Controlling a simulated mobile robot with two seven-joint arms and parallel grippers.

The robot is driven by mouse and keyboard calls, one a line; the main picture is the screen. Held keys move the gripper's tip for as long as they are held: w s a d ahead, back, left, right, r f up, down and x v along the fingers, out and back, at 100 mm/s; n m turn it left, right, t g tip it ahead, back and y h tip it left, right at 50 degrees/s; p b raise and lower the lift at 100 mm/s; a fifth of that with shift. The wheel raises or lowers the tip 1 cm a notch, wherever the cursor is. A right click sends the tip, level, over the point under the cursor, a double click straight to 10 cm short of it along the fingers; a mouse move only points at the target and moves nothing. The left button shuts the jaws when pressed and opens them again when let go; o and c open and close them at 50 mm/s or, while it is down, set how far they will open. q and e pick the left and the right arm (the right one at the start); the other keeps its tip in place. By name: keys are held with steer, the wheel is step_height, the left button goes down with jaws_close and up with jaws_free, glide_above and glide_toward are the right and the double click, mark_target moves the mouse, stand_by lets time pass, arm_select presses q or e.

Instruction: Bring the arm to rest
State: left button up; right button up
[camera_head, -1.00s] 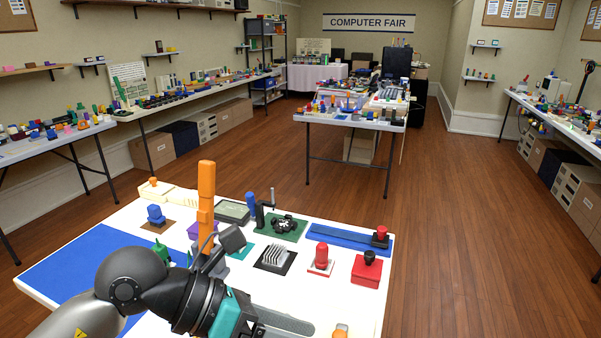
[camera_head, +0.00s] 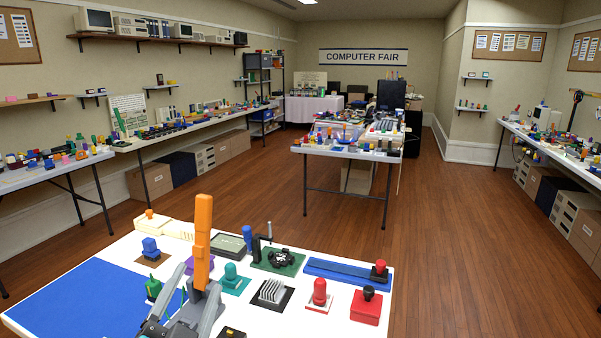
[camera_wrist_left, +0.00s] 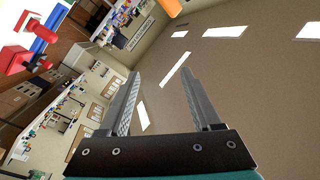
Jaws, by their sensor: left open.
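My left gripper (camera_head: 199,278) is low over the front of the white table (camera_head: 120,246) in the head view. Its two grey fingers are apart and point away from me and upward. An upright orange block-like piece (camera_head: 203,240) shows between and behind the fingertips. In the left wrist view the gap between the fingers (camera_wrist_left: 160,74) is empty, and an orange piece (camera_wrist_left: 172,7) shows beyond the tips at the top edge. The orange piece's foot is hidden by my gripper. My right gripper is not in view.
Near my arm on the table are a green piece (camera_head: 153,289), a teal piece (camera_head: 231,279), a black-and-white finned part (camera_head: 272,291), a red stamp-like piece (camera_head: 319,292) and a red box (camera_head: 366,305). A blue mat (camera_head: 70,300) is clear at the left.

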arm_select(q)
steer(key=s+a+f+n+g+y, duration=0.25)
steer(key=f+n+g, duration=0.2)
steer(key=f, duration=0.55)
steer(key=s+d+f+n+g+h, duration=0.2)
steer(key=s+f+g, duration=0.9)
steer(key=s+f, duration=0.6)
steer(key=s+f+g, duration=0.1)
steer(key=s+f, duration=0.2)
steer(key=f, duration=1.7)
steer(key=s+a+f+g, duration=0.1)
steer(key=s+a+f, duration=0.2)
steer(key=s+f, duration=1)
steer(key=s, duration=0.2)
steer(key=shift+s+f, duration=0.25)
steer(key=shift+s, duration=0.15)
steer(key=shift+g, duration=0.25)
